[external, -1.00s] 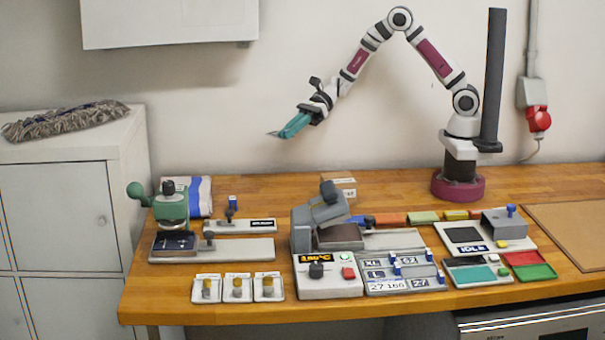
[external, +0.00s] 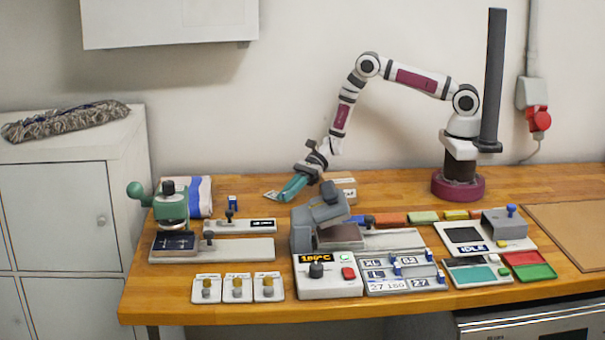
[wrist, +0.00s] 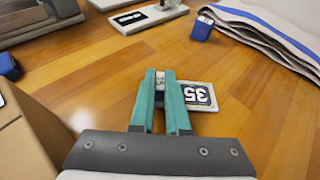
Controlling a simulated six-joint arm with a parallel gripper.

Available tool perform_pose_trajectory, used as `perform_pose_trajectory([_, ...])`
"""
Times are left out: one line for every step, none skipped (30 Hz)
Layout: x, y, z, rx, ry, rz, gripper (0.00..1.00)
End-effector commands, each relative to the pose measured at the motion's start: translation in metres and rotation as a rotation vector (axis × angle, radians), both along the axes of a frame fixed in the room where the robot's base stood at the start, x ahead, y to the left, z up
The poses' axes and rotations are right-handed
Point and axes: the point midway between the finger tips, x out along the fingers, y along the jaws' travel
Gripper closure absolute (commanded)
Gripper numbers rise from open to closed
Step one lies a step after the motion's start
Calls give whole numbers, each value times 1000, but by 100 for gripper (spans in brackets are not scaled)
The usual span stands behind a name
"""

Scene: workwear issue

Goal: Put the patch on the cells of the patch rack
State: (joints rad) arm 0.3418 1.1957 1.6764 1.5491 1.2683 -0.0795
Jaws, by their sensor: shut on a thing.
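My gripper (external: 281,194) has teal fingers and is low over the back of the table, behind the heat press. In the wrist view the fingers (wrist: 160,80) are shut on the patch (wrist: 200,96), a light plate with a dark field and a white "35", which sticks out to the right. The patch also shows at the fingertips in the external view (external: 270,195). I cannot tell whether it touches the table. A grey board with labelled cells and blue clips (external: 402,284), apparently the patch rack, lies at the front, right of the heat press.
The heat press (external: 328,285) stands between my gripper and the labelled board. A cardboard box (external: 346,188) is close right of the gripper. A folded striped cloth (external: 200,197) and a small blue block (external: 232,201) lie left. Bare wood surrounds the patch.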

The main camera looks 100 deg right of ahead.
Motion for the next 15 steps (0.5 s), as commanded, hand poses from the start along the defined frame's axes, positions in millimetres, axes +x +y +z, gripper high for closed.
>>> perform_pose_trajectory([0,0,-2,0,0,0,100])
perform_pose_trajectory([0,0,-2,0,0,0,100])
perform_pose_trajectory([0,0,-3,0,0,0,83])
perform_pose_trajectory([0,0,-2,0,0,0,78])
perform_pose_trajectory([0,0,-2,0,0,0,72])
perform_pose_trajectory([0,0,-2,0,0,0,65])
perform_pose_trajectory([0,0,-2,0,0,0,60])
perform_pose_trajectory([0,0,-2,0,0,0,57])
perform_pose_trajectory([0,0,-2,0,0,0,57])
perform_pose_trajectory([0,0,-2,0,0,0,57])
perform_pose_trajectory([0,0,-2,0,0,0,57])
perform_pose_trajectory([0,0,-2,0,0,0,57])
perform_pose_trajectory([0,0,-2,0,0,0,57])
perform_pose_trajectory([0,0,-2,0,0,0,57])
perform_pose_trajectory([0,0,-1,0,0,0,57])
